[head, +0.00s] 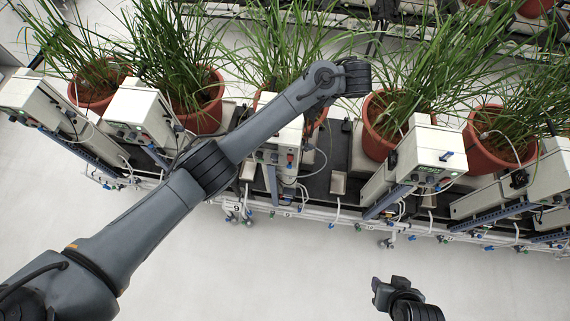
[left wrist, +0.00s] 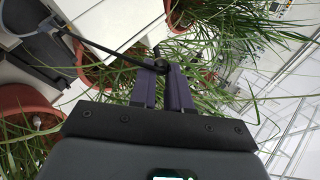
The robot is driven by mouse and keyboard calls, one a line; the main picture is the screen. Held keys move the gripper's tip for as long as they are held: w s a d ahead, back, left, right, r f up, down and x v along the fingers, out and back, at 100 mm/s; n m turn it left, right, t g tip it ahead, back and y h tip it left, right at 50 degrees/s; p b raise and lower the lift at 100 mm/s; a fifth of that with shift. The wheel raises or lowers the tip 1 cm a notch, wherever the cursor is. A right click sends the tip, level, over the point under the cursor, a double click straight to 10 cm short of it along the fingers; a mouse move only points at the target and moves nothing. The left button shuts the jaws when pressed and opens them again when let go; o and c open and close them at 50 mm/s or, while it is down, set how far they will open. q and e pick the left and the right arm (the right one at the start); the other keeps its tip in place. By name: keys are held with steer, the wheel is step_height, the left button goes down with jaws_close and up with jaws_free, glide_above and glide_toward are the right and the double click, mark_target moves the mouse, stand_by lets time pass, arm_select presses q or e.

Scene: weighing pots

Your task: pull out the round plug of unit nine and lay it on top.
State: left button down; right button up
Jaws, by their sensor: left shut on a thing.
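In the left wrist view my left gripper (left wrist: 164,69) is shut on a small dark plug (left wrist: 158,53) with a black cable running off to the upper left. Grass leaves and red pots lie behind it. In the head view my left arm crosses the bench and its wrist end is above the plants; the fingers and plug are hidden there. The white box (head: 286,133) behind the arm, near the number 9 label (head: 236,208), is partly covered by the arm. My right gripper (head: 393,288) is low in the head view over bare floor, away from the bench; its jaws are unclear.
Red pots with long grass (head: 385,130) line the bench, with more white boxes (head: 428,150) and (head: 140,110) to either side. A pale front rail (head: 300,213) carries tubes and fittings. The floor in front is clear.

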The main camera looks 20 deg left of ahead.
arm_select(q)
steer(key=shift+s+f+b, duration=0.2)
steer(key=shift+f+b, duration=1.25)
steer(key=shift+f, duration=2.75)
steer(key=c, duration=1)
jaws_free()
